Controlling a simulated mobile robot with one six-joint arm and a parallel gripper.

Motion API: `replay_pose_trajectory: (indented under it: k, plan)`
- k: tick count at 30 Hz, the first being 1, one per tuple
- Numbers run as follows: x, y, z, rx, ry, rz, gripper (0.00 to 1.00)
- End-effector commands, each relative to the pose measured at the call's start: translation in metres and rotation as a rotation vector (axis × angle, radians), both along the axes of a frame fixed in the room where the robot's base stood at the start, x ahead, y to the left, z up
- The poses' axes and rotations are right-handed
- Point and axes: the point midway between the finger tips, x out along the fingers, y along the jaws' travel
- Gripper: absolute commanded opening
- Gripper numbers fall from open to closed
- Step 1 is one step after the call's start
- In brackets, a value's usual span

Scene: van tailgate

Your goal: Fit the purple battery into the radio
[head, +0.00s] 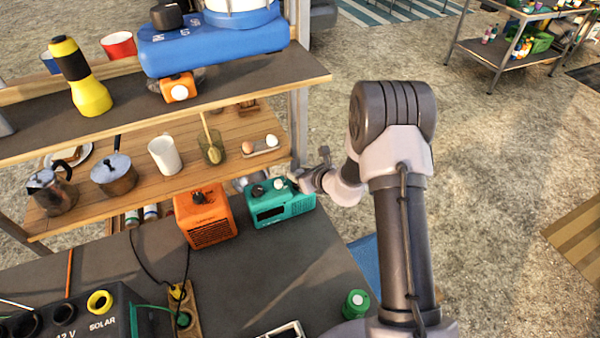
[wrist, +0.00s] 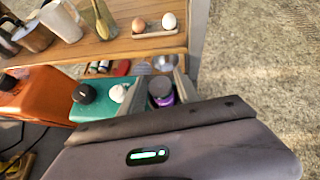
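The purple battery (wrist: 162,100) has a grey end and sits between the two fingers of my gripper (wrist: 161,88) in the wrist view. The fingers appear to press on both its sides. In the head view my gripper (head: 305,178) is at the right end of the teal radio (head: 282,207), and the battery cannot be made out there. The teal radio has a black knob and a white knob on top, and it also shows in the wrist view (wrist: 92,112), left of my gripper.
An orange radio (head: 206,215) stands left of the teal one. A wooden shelf (head: 120,182) with a pot, mug and eggs is behind. A green can (head: 356,303) and power box (head: 75,318) stand on the dark tabletop (head: 280,275), whose middle is clear.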

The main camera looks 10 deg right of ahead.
Motion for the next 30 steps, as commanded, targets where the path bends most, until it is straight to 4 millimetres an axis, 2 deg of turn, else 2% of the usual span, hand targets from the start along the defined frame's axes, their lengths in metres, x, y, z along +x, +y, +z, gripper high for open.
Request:
replay_pose_trajectory:
  k: [9, 13, 24, 30]
  plan:
    - [0.000, 0.000, 0.001, 0.000, 0.000, 0.000, 0.51]
    - [-0.002, -0.001, 0.009, 0.000, 0.000, -0.001, 0.51]
    - [-0.072, -0.030, 0.060, 0.001, -0.001, -0.003, 0.51]
    - [-0.090, -0.035, 0.077, -0.004, -0.008, 0.013, 0.51]
